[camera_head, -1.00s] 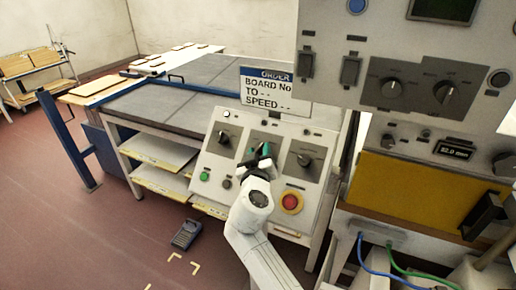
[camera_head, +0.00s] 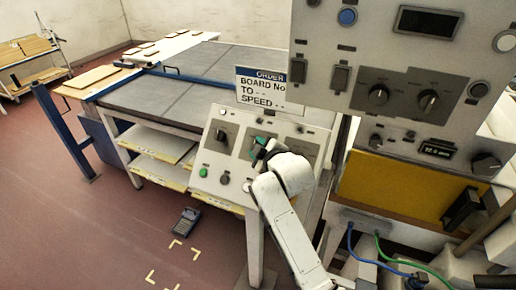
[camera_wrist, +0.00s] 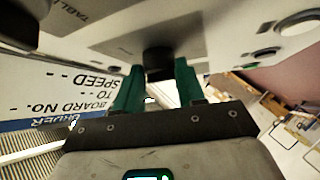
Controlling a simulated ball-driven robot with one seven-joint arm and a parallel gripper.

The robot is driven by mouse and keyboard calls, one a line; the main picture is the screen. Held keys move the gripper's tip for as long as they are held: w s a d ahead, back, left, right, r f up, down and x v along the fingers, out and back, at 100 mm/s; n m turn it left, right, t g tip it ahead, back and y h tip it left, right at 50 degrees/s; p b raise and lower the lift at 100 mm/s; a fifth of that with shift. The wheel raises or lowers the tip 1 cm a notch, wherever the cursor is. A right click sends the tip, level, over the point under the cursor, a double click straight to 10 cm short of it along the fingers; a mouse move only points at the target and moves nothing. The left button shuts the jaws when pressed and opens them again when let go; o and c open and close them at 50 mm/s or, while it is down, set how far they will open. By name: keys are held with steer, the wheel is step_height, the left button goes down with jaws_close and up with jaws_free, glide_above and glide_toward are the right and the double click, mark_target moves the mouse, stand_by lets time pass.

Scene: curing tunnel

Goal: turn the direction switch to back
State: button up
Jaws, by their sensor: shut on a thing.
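In the wrist view the green fingers of my gripper (camera_wrist: 157,85) are shut on a black knob (camera_wrist: 158,60) that stands out from a grey plate. I cannot read this knob's label or its pointer. The left knob (camera_head: 221,136) is free. My arm covers most of the right knob.
An order sign (camera_head: 262,88) stands behind the panel; it also shows upside down in the wrist view (camera_wrist: 60,90). A larger control cabinet (camera_head: 330,45) rises at the right.

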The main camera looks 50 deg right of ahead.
steer(key=n+y, duration=0.1)
steer(key=n+g+y, duration=0.1)
steer(key=n, duration=0.1)
steer(key=n+y, duration=0.1)
steer(key=shift+w+d+r+n+g, duration=0.1)
steer(key=shift+d+r+n+g, duration=0.2)
steer(key=shift+n+g, duration=0.1)
steer(key=shift+n+y, duration=0.3)
steer(key=o, duration=1)
steer(key=b+v, duration=0.2)
steer(key=v, duration=0.8)
steer(key=shift+s+r, duration=0.25)
steer(key=shift+s, duration=0.05)
steer(key=shift+a, duration=0.1)
